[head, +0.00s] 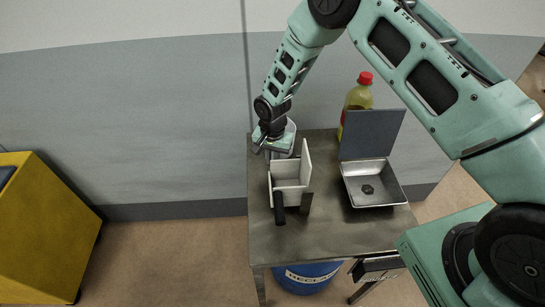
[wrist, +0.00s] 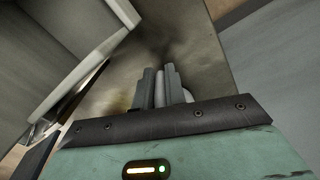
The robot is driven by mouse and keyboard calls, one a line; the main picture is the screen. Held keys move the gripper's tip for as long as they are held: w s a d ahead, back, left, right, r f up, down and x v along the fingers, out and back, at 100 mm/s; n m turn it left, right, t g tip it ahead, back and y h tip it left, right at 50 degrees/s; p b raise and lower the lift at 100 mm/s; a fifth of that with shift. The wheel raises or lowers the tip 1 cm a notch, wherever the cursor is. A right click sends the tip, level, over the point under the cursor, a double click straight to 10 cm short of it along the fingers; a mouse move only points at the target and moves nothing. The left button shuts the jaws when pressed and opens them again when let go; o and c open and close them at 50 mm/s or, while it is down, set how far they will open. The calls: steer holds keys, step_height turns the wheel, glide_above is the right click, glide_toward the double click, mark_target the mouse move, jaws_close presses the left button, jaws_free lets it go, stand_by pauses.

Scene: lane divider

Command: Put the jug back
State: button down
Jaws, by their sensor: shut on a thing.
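My gripper (head: 271,147) is at the back left of the metal table, just behind a white divider box (head: 290,187). It is shut on a pale grey part, which I take to be the jug (head: 288,136). I cannot tell whether the jug touches the table.
The divider's tall panel (head: 306,163) stands close to my gripper. Dark blocks (head: 279,208) are at the box's front. A steel basin (head: 372,187) with an upright grey panel (head: 371,134) and a red-capped bottle (head: 358,94) stand right. The table's (head: 320,236) front is clear.

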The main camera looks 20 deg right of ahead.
steer(key=c, duration=1.5)
jaws_free()
steer(key=shift+o, duration=0.2)
steer(key=shift+r+p, duration=0.2)
steer(key=shift+p, duration=0.1)
step_height(320, 180, up, 11)
steer(key=b, duration=0.4)
steer(key=shift+r, duration=0.2)
steer(key=s+a+r+n, duration=0.3)
steer(key=s+r, duration=0.3)
steer(key=s, duration=0.1)
steer(key=s+a+r+n, duration=0.2)
steer(key=s+r+n, duration=0.1)
steer(key=s+r, duration=0.3)
steer(key=s+d+r+n, duration=0.1)
steer(key=s+n, duration=0.3)
steer(key=s, duration=0.6)
steer(key=s+d+r+n, duration=0.1)
steer(key=s+n, duration=0.3)
steer(key=s, duration=0.6)
steer(key=shift+s+d+r+y, duration=0.15)
steer(key=shift+d+r+y, duration=0.2)
steer(key=shift+r, duration=0.55)
